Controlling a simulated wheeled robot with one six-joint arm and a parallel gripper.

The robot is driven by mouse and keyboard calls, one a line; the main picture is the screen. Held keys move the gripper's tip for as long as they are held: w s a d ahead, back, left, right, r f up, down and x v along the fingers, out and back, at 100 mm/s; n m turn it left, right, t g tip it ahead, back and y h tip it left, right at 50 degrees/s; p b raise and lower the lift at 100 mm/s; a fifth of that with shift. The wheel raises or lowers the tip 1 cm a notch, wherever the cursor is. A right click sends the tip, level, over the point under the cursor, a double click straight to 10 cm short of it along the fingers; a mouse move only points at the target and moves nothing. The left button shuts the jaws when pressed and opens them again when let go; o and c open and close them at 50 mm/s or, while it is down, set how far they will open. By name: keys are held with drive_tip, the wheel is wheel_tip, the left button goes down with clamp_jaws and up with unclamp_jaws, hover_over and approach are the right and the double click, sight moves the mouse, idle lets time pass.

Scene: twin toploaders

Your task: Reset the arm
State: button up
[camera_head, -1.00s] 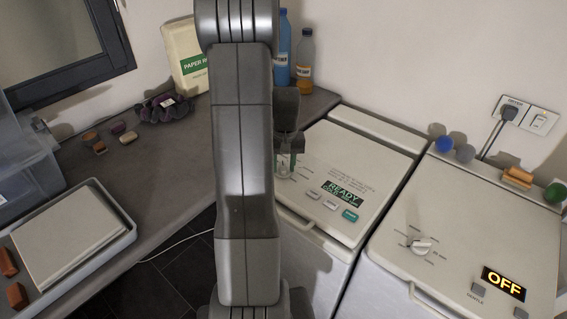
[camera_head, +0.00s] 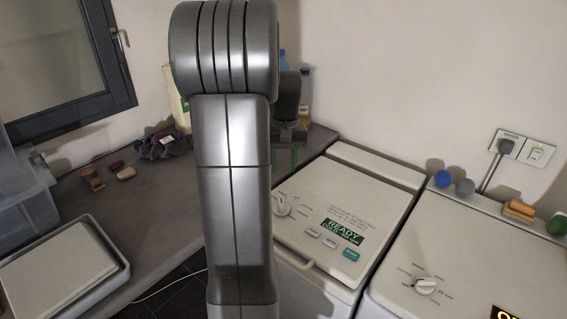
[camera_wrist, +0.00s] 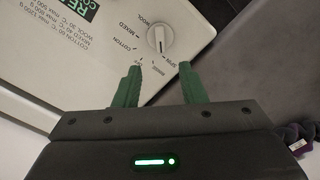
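My gripper (camera_wrist: 160,82) shows in the wrist view with its two green fingers apart and nothing between them. Beyond the fingertips is the dial (camera_wrist: 160,38) of the left toploader, clear of them. In the head view my arm rises through the middle of the picture. My gripper (camera_head: 283,158) is partly hidden behind it, above the back left corner of the left toploader (camera_head: 385,205). The dial also shows there (camera_head: 282,206), beside my arm. The toploader's display reads READY.
The right toploader (camera_head: 480,245) stands to the right, with a blue ball (camera_head: 443,179), a grey ball, sponges and a green ball at its back. The worktop (camera_head: 150,215) on the left holds a grey tray (camera_head: 122,270), small blocks and a dark purple cloth (camera_head: 163,145). Bottles stand behind my arm.

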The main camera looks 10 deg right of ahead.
sight(283, 204)
drive_tip(key=shift+f, duration=0.1)
drive_tip(key=f, duration=0.4)
drive_tip(key=f+p, duration=0.1)
drive_tip(key=f, duration=0.8)
drive_tip(key=shift+s+a+f, duration=0.25)
drive_tip(key=shift+a, duration=0.05)
wheel_tip(283, 204, up, 14)
drive_tip(key=b, duration=0.1)
wheel_tip(283, 204, down, 13)
drive_tip(key=shift+f+p, duration=0.2)
drive_tip(key=shift+p, duration=0.45)
drive_tip(key=shift+f, duration=0.3)
drive_tip(key=n+p, duration=0.2)
drive_tip(key=n, duration=0.3)
drive_tip(key=shift+d, duration=0.15)
drive_tip(key=shift+n+p, duration=0.75)
drive_tip(key=shift+n, duration=1.15)
